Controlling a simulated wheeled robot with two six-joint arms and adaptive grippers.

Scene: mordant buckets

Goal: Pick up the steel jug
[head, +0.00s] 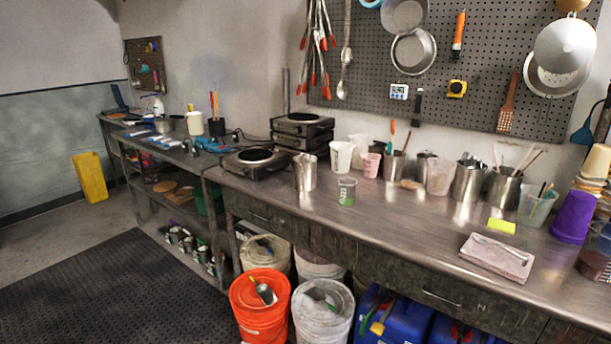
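A tall steel jug (305,173) stands upright near the front edge of the steel counter (400,229), left of a small clear cup with green contents (347,191). Its opening faces up, and I cannot make out a handle. Other steel vessels stand farther right: one at the back (395,165) and larger ones with utensils (467,184). Neither of my grippers is in view.
Electric hotplates (255,161) sit left of the jug, with white cups (341,155) behind it. A pink slab (496,256) and a yellow sponge (501,226) lie to the right. Orange (260,312) and white buckets (322,315) stand below. The counter's front middle is clear.

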